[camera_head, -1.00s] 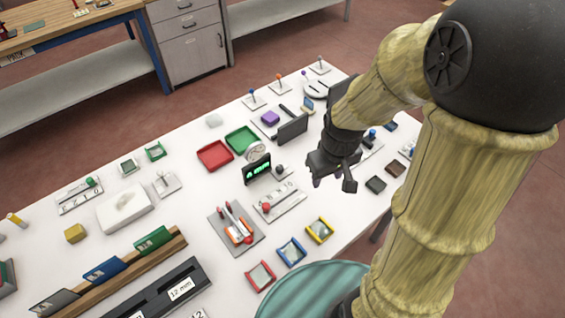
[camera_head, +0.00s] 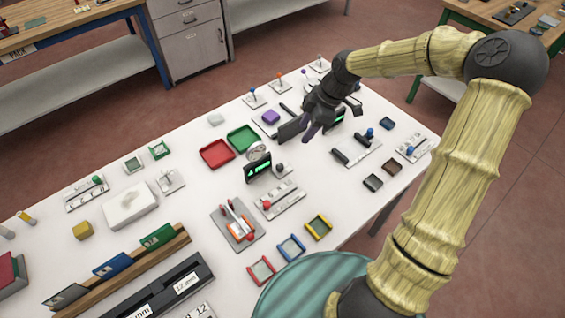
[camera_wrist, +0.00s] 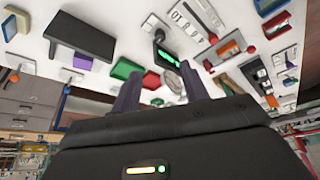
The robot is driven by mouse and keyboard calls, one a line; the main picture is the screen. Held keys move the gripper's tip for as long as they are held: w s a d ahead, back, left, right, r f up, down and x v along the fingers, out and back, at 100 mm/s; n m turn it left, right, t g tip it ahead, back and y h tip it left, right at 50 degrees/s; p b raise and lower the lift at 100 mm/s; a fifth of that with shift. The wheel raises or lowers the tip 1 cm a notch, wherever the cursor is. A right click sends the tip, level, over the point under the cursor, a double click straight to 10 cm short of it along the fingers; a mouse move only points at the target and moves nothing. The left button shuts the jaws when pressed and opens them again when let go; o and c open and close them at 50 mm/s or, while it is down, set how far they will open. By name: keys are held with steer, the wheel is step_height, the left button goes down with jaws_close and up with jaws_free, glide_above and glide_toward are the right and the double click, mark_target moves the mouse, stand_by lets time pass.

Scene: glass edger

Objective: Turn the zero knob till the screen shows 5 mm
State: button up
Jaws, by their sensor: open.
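A small black screen (camera_head: 258,167) with green digits, apparently 4 mm, stands mid-table. A small dark knob (camera_head: 280,168) sits right beside it on a pale plate; I cannot tell for sure that it is the zero knob. My gripper (camera_head: 331,120) is open and empty above the back right of the table, up and to the right of that screen, apart from the knob. In the wrist view a screen with green digits (camera_wrist: 167,57) shows between and beyond the open fingers (camera_wrist: 160,88).
Red, blue and yellow small trays line the front edge.

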mark_target(281, 165)
steer(key=shift+f, duration=0.1)
steer(key=p+x, duration=0.1)
steer(key=x, duration=1.6)
steer(key=shift+f+p, duration=0.2)
steer(key=shift+p, duration=0.1)
jaws_close()
